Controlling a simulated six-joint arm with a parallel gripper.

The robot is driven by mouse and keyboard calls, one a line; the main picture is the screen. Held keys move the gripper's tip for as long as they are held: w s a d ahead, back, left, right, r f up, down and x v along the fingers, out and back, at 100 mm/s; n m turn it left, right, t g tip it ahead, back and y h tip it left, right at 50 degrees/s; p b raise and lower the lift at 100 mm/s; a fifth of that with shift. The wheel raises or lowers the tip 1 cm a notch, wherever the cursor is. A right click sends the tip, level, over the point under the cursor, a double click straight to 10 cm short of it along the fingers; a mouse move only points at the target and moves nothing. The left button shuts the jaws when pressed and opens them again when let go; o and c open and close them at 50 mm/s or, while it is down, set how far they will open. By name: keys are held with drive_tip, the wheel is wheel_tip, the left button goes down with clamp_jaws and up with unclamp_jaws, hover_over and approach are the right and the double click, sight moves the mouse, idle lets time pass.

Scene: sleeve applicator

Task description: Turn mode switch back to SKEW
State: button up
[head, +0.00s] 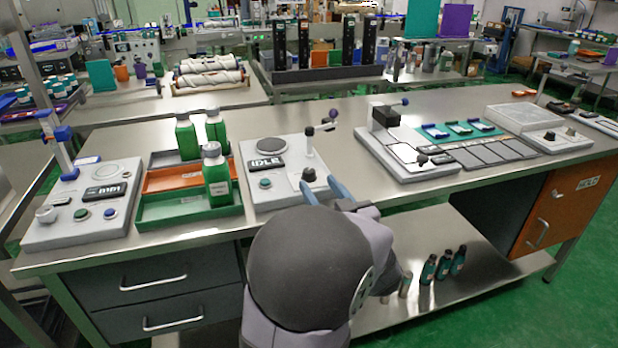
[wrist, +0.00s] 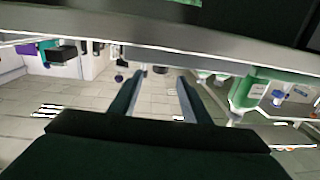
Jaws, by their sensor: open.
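The grey applicator unit (head: 259,187) stands mid-left on the bench, with a display reading "IDLE" (head: 267,161). A small black switch lever (head: 308,174) sits at its front right corner; I take it to be the mode switch, but its label and setting are too small to read. My gripper (head: 320,183) is at the front of the unit, its blue fingers apart, tips close to the black lever. Whether they touch it I cannot tell. In the wrist view my gripper (wrist: 158,85) is open, with nothing held between the fingers.
A lever post with a dark knob (head: 308,134) rises behind the switch. A second station (head: 400,165) stands to the right. Bare steel bench (head: 350,140) lies between them.

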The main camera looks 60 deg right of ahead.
sight(311, 174)
drive_tip(key=shift+x, duration=3.7)
drive_tip(key=shift+c, duration=0.3)
drive_tip(key=c, duration=1)
